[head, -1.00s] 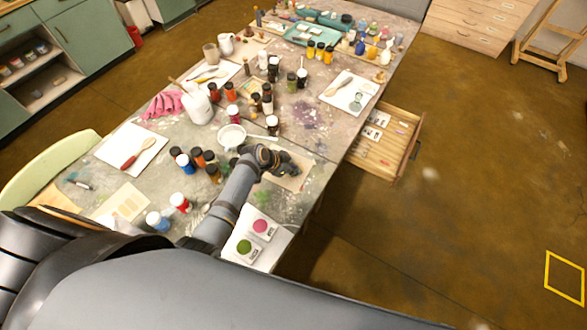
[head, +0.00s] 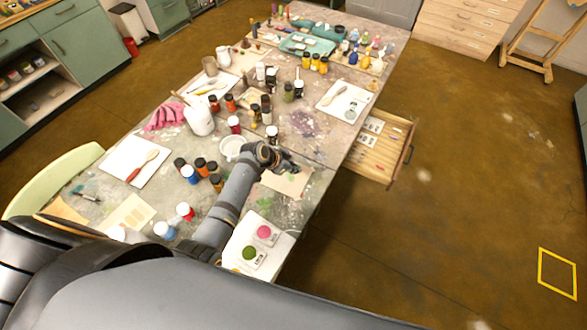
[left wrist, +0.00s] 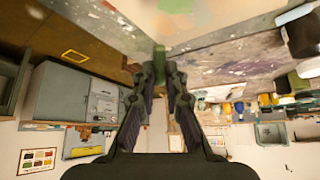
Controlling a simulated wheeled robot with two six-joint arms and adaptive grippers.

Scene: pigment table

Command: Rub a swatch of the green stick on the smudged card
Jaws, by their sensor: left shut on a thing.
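My left gripper (head: 288,166) is over the brown card (head: 288,186) near the table's right edge and partly hides it. In the left wrist view my left gripper (left wrist: 160,72) is shut on the green stick (left wrist: 160,60), which sticks out past the fingertips. Part of a pale card (left wrist: 250,8) with faint pink and green patches shows at the top of that view. I cannot tell whether the stick touches the card. My right gripper is not in view.
A white sheet (head: 238,232) with a green and a pink pan lies at the near edge. Paint bottles (head: 207,168) and a white bowl (head: 231,147) stand left of my arm. A drawer (head: 384,150) is open on the right. Another pale card (head: 127,214) lies at the near left.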

